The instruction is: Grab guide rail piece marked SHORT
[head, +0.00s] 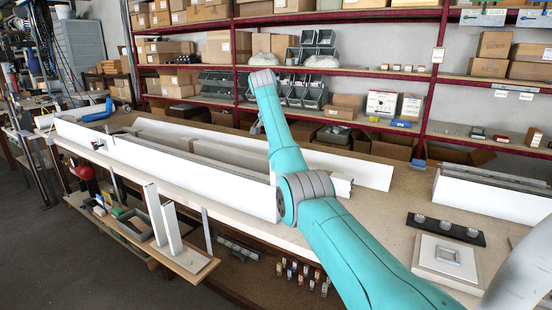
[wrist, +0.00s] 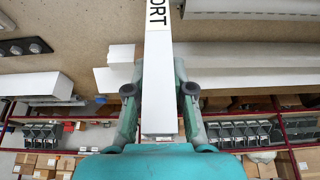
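A white guide rail piece (wrist: 159,85) runs from the top of the wrist view down between my fingers. Black letters "ORT" show on its top end; the rest of the word is cut off by the frame. My gripper (wrist: 160,62) has one finger on each side of the piece. Both fingertips lean inward against its sides with no clear gap, so it looks shut on the piece. The piece's near end shows in front of my palm. In the head view my teal arm reaches over the bench, and I cannot make out the gripper or this piece there.
Long white profiles (head: 200,160) lie along the bench (head: 395,190). A black strip with round fittings (head: 446,228) and a white square plate (head: 447,256) lie at the right. White profiles (head: 440,192) lie behind them. Red-framed shelves (head: 340,72) with boxes stand behind the bench.

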